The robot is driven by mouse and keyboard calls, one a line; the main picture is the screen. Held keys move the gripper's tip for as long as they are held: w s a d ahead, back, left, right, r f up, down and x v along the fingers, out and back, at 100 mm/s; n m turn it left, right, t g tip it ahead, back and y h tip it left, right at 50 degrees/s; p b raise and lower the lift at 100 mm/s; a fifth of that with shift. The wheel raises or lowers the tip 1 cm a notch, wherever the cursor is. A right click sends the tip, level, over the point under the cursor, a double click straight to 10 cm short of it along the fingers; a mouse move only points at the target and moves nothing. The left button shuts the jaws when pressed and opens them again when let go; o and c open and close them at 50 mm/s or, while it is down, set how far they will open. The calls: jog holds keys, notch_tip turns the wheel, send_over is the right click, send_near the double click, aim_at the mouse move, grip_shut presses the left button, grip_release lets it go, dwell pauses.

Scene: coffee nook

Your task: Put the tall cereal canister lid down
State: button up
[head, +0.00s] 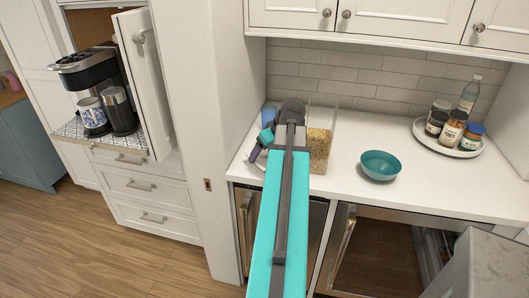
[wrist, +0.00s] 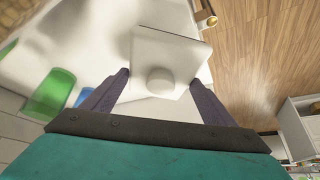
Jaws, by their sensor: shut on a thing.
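One dark finger is on each side of the knob. I cannot tell whether the lid touches the counter or hangs just above it. In the head view my gripper (head: 254,154) is at the left end of the counter, and my arm hides most of what is there.
A teal bowl (head: 380,165) sits on the white counter (head: 440,190). A round tray (head: 420,133) with jars and a bottle stands at the right. A green item (wrist: 50,95) and a blue item (wrist: 82,95) lie left of my gripper in the wrist view.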

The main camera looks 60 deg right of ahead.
aim_at(265, 153)
jog(key=shift+w+d+f+p, duration=0.15)
jog(key=shift+w+d, duration=0.2)
jog(key=shift+d, duration=0.2)
jog(key=shift+w+d+p, duration=0.1)
jog(key=shift+w+d, duration=0.25)
jog(key=shift+d, duration=0.25)
jog(key=shift+w+d+f+p, duration=0.15)
jog(key=shift+w+d, duration=0.2)
jog(key=shift+d, duration=0.2)
jog(key=shift+r, duration=0.1)
jog(key=shift+f+p, duration=0.7)
jog(key=shift+f, duration=1.05)
jog(key=shift+f, duration=0.1)
jog(key=o, duration=1.3)
jog(key=shift+r, duration=0.2)
jog(key=shift+s, duration=0.1)
